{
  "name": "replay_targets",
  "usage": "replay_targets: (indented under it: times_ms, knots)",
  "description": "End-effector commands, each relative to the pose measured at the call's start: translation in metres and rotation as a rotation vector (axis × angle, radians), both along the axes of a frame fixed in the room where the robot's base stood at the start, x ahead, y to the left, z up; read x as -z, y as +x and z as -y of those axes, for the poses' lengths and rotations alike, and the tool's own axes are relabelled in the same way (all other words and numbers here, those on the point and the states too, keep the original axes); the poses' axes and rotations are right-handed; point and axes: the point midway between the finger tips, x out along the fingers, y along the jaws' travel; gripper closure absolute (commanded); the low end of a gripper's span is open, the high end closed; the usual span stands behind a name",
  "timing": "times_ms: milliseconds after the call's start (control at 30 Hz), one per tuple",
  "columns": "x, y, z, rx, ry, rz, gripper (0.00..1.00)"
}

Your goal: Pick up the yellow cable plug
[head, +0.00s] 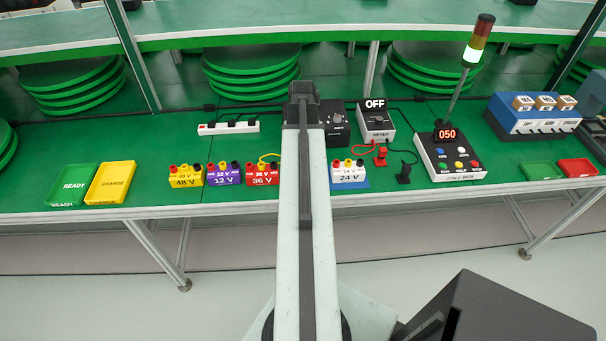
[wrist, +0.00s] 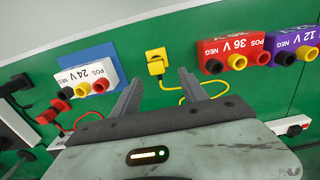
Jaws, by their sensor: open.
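The yellow cable plug (wrist: 156,60) lies on the green bench top in the wrist view, with a yellow cable (wrist: 195,92) running from it. It lies between the white 24 V block and the red 36 V block. My gripper (wrist: 158,82) is open and empty; its two dark fingers point toward the plug, one on each side of it in the picture, with the plug beyond the tips. In the head view my arm hides the plug, and only part of the yellow cable (head: 268,156) shows left of the arm.
The white 24 V block (wrist: 92,78) and red 36 V block (wrist: 232,52) flank the plug, with the purple 12 V block (wrist: 292,43) beyond. Red (head: 381,157) and black (head: 404,173) plugs stand right of my arm. A power strip (head: 228,127) lies behind.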

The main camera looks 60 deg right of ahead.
Motion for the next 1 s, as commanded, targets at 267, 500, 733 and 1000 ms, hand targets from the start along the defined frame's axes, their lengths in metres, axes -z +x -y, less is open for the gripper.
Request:
replay_targets:
  times_ms: [267, 500, 733, 1000]
  knots:
    - [0.021, -0.003, -0.002, -0.001, 0.000, 0.000, 0.49]
    - [0.060, -0.007, -0.003, -0.003, 0.000, 0.000, 0.49]
    - [0.057, -0.007, -0.003, -0.003, 0.000, 0.000, 0.49]
    - [0.057, -0.007, -0.003, -0.003, 0.000, 0.000, 1.00]
